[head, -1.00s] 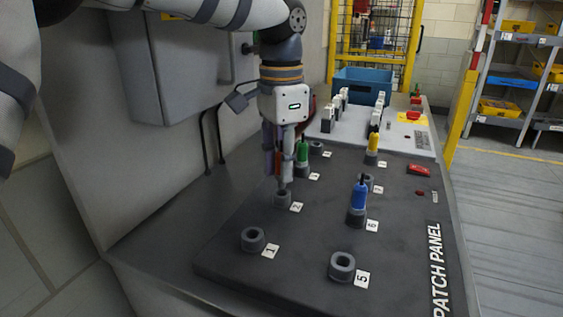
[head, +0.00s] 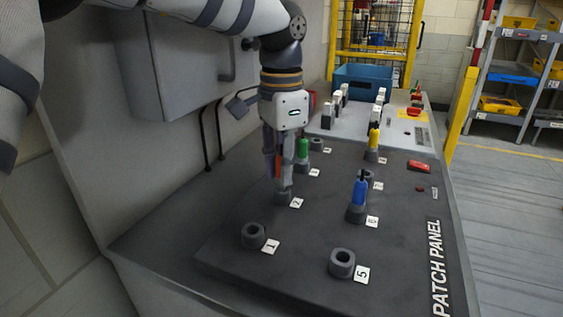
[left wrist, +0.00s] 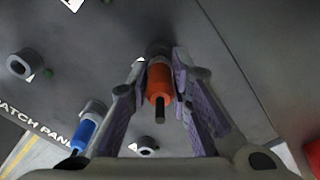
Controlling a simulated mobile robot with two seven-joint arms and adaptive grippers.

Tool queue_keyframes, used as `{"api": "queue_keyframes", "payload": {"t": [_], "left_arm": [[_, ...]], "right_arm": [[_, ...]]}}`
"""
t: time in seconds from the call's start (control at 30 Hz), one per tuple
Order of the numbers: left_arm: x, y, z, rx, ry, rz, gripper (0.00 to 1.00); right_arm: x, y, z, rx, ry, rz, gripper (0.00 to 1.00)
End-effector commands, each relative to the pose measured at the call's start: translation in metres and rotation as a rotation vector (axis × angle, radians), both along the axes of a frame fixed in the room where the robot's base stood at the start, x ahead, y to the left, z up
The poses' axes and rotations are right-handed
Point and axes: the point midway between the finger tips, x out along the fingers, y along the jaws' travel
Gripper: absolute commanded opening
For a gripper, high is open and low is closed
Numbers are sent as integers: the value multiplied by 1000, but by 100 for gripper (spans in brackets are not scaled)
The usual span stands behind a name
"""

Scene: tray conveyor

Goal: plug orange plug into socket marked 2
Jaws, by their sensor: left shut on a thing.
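My left gripper (head: 284,186) points straight down over the socket marked 2 (head: 283,199), near the left side of the dark patch panel. It is shut on the orange plug, a thin strip of which shows between the fingers in the head view (head: 278,164). In the left wrist view the orange plug (left wrist: 159,82) lies between the two fingers, its black cable end toward the camera. Its far end meets the grey socket ring (left wrist: 158,48); how deep it sits is hidden. The label 2 (head: 296,203) lies beside the socket. My right gripper is not in view.
Empty sockets 1 (head: 253,235) and 5 (head: 342,263) are in front. A blue plug (head: 359,192) stands in socket 6, a green plug (head: 303,149) just behind my gripper, a yellow plug (head: 374,139) farther back. A grey cabinet (head: 175,75) stands at the left.

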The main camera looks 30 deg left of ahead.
Motion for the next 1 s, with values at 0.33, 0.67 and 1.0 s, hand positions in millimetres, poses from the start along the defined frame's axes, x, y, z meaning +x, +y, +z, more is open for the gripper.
{"api": "queue_keyframes", "payload": {"t": [0.33,0.67,1.0], "left_arm": [[0,0,-9,1,1,0,0],[0,0,-17,0,2,0,0],[0,0,-17,0,1,0,43]], "right_arm": [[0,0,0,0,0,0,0],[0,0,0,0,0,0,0],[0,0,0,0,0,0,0]]}}
